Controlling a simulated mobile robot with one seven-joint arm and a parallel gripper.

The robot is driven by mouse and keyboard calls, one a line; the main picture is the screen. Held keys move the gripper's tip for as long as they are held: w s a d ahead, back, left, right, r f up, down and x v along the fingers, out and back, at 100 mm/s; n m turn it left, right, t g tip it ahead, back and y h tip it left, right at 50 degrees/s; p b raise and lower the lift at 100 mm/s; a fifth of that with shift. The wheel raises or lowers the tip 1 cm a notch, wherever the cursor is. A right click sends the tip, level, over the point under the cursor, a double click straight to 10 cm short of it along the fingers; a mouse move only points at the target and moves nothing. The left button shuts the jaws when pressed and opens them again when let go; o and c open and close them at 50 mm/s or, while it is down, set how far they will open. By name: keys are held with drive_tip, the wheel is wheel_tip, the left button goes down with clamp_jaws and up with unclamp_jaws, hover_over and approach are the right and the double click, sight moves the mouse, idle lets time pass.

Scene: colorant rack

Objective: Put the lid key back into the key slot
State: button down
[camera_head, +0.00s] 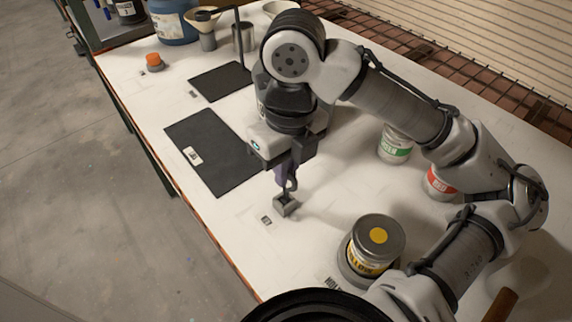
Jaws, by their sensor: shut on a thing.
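My gripper (287,180) points down over the white bench top, near the middle of the view. It is shut on the lid key (290,187), a small dark piece of which only a little shows between and below the fingertips. The key slot (286,207) looks like a small grey block standing on the bench directly under my gripper. The lower end of the key meets the dark top of the block in this view. I cannot tell whether it is inside the opening or just above it.
A small label (266,220) lies left of the block. A yellow-marked can (372,248) stands at the front right. A green-labelled can (395,146) and a red-labelled can (438,183) stand beneath my arm. Dark mats (212,150) lie left. Bench around the block is clear.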

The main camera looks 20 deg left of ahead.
drive_tip(key=shift+f+b, duration=0.55)
drive_tip(key=shift+f, duration=0.4)
drive_tip(key=c, duration=1.5)
unclamp_jaws()
drive_tip(key=shift+r, duration=0.15)
drive_tip(key=r, duration=1.3)
drive_tip(key=shift+w+d+r+p, duration=0.25)
drive_tip(key=shift+w+r+p, duration=0.05)
drive_tip(key=shift+w, duration=0.05)
